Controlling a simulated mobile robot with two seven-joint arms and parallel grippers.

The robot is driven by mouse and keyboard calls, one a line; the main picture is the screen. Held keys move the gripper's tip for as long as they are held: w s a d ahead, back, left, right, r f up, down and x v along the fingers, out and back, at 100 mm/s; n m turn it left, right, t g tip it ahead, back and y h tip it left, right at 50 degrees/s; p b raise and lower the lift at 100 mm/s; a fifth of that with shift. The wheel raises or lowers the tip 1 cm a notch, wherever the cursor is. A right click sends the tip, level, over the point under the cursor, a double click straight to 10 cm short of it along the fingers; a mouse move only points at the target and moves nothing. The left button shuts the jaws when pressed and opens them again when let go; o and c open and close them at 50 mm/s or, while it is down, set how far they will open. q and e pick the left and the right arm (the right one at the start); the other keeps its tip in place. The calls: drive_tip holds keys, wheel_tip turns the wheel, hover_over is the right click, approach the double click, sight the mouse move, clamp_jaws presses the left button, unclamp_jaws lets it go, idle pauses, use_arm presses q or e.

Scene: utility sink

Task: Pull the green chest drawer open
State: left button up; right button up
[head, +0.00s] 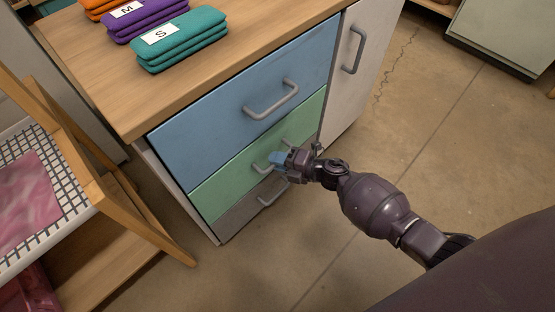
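The chest has a wooden top and a green drawer (225,185) in its middle row. The green drawer looks closed, its front level with the blue drawer (220,120) above. Its grey bar handle (259,167) shows only in part, because my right gripper (276,160) covers the rest. The blue-tipped fingers are at the handle. I cannot tell whether they are shut around it or only beside it. My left gripper is not in view.
A grey bottom drawer (240,213) with its own handle sits just below. A white cabinet door (352,85) stands right of the drawers. Folded cloths (185,42) lie on top. A wooden rack (95,185) stands at left. The floor in front is clear.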

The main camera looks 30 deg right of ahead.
clamp_jaws()
drive_tip(key=shift+s, duration=0.15)
use_arm(q)
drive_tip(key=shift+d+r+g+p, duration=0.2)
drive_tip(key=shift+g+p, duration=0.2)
drive_tip(key=shift+p, duration=0.7)
use_arm(e)
drive_tip(key=s+d, duration=0.3)
drive_tip(key=s, duration=0.6)
drive_tip(key=s+d, duration=0.4)
drive_tip(key=s, duration=0.6)
drive_tip(key=s+d, duration=0.3)
drive_tip(key=s, duration=0.7)
drive_tip(key=shift+s+d, duration=0.2)
drive_tip(key=shift+d, duration=0.2)
drive_tip(key=o, duration=0.6)
unclamp_jaws()
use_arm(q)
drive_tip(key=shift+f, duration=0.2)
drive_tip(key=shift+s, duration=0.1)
